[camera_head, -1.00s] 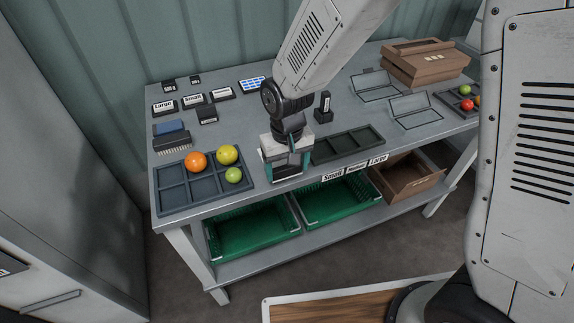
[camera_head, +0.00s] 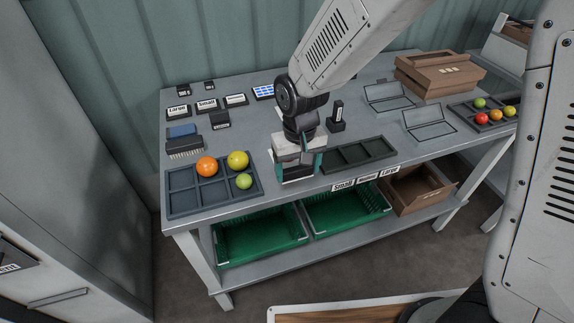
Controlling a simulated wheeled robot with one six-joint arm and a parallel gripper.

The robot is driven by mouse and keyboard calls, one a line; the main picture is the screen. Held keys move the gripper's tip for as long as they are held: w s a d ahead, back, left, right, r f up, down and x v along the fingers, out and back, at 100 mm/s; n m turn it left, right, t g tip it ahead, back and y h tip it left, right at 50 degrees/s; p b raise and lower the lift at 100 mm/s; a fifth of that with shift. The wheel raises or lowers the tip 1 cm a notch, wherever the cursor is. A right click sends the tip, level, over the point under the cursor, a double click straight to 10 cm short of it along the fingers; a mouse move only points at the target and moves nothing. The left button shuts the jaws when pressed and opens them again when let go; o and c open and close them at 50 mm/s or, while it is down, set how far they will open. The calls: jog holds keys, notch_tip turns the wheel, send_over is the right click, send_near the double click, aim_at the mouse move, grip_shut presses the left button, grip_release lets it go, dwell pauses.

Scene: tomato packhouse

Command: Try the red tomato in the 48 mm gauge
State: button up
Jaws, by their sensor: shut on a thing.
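My gripper (camera_head: 298,168) points down over the front middle of the table, between the left tray and the dark three-part tray. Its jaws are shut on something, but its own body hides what. A red tomato (camera_head: 480,118) lies in the far-right tray (camera_head: 457,112), well away from my gripper. I cannot tell whether another red tomato is in the jaws. I cannot make out the 48 mm gauge for certain.
The left tray (camera_head: 177,181) holds an orange, a yellow and a green tomato. The dark three-part tray (camera_head: 357,153) looks empty. A black stand (camera_head: 337,124) is close behind my gripper. Green crates (camera_head: 262,237) and a cardboard box (camera_head: 418,190) sit below.

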jog(key=shift+r, duration=2.05)
jog(key=shift+s, duration=0.1)
